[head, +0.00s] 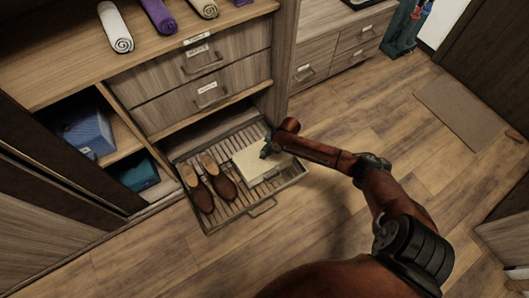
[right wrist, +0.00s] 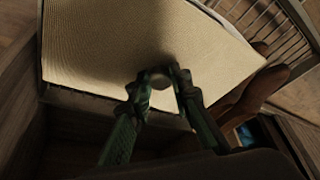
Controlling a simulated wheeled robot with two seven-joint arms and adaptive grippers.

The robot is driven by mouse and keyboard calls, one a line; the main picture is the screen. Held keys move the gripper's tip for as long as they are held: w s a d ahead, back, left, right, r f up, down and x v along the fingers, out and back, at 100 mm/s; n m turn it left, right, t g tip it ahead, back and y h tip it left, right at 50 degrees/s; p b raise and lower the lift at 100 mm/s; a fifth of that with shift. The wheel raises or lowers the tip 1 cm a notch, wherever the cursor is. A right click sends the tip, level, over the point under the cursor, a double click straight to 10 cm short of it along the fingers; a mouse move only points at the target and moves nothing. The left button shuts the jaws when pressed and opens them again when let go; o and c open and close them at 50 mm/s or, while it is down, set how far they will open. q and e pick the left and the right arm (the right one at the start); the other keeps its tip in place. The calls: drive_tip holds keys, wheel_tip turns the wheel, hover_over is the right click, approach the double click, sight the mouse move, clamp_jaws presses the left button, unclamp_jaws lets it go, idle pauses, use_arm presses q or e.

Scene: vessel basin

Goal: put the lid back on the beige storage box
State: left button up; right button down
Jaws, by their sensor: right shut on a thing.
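A beige lid (head: 247,160) with a flat top shows over the right part of the pulled-out slatted rack. In the right wrist view its pale surface (right wrist: 110,45) fills the upper middle, with a small round knob (right wrist: 159,78). My right gripper (head: 266,150) has its green fingers on either side of the knob and is shut on it; the fingertips also show in the right wrist view (right wrist: 165,85). The box body is mostly hidden under the lid, and I cannot tell whether the lid rests fully on it. My left gripper is out of view.
Brown shoes (head: 208,182) lie on the rack (head: 236,215) just left of the lid. Closed drawers (head: 195,95) stand above the rack. Blue boxes (head: 88,132) sit in the left shelves.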

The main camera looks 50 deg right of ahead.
drive_tip(key=c, duration=1.7)
unclamp_jaws()
drive_tip(key=shift+o, duration=0.2)
drive_tip(key=o, duration=0.4)
drive_tip(key=shift+o, duration=0.2)
drive_tip(key=shift+r, duration=0.1)
drive_tip(key=shift+r+p, duration=2.45)
drive_tip(key=shift+r, duration=1)
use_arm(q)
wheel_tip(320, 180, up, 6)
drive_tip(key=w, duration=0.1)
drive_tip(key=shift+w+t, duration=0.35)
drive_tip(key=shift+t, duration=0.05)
